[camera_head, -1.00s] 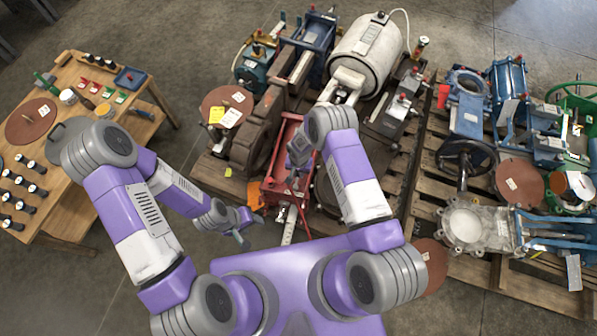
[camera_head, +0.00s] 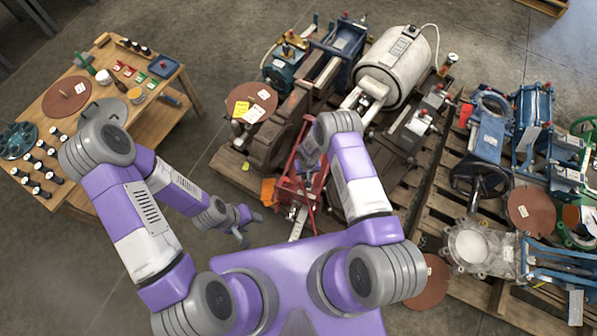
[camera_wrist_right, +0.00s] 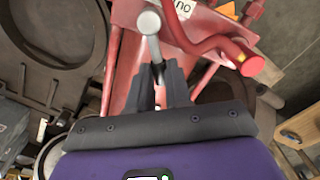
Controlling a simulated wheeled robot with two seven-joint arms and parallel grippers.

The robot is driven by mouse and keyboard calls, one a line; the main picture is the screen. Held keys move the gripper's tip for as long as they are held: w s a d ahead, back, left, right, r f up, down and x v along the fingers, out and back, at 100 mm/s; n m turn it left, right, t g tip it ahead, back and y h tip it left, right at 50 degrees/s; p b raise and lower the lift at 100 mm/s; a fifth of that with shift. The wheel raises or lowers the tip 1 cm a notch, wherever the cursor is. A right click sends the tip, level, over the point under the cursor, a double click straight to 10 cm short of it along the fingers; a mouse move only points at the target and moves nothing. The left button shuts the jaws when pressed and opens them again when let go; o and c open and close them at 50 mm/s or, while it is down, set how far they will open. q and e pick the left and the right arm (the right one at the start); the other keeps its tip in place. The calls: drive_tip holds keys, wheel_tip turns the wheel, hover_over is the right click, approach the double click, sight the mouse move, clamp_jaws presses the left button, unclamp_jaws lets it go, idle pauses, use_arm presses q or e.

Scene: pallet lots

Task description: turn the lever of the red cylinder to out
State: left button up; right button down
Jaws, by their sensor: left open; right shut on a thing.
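The red cylinder (camera_head: 291,190) is a red framed body at the near edge of the middle pallet, partly hidden by my right arm. In the right wrist view its red body (camera_wrist_right: 126,70) fills the top middle. A grey lever (camera_wrist_right: 149,24) with a round end runs down between the fingers of my right gripper (camera_wrist_right: 166,75), which is shut on it. In the head view the right gripper (camera_head: 307,168) is over the red body, its fingertips hard to make out. My left gripper (camera_head: 247,229) is open and empty, left of the red cylinder.
A curved red bar (camera_wrist_right: 222,45) passes close right of the lever. A white label (camera_wrist_right: 184,8) is cut off at the top. A wooden table (camera_head: 150,125) stands left, with bare floor between.

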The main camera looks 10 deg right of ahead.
drive_tip(key=shift+a+n+b, duration=0.4)
drive_tip(key=shift+n+b, duration=0.15)
drive_tip(key=shift+n, duration=0.35)
drive_tip(key=c, duration=1.1)
unclamp_jaws()
drive_tip(key=shift+o, duration=0.2)
drive_tip(key=shift+r, duration=0.1)
wheel_tip(320, 180, up, 8)
drive_tip(key=p, duration=0.3)
drive_tip(key=shift+f, duration=0.25)
drive_tip(key=shift+f, duration=0.1)
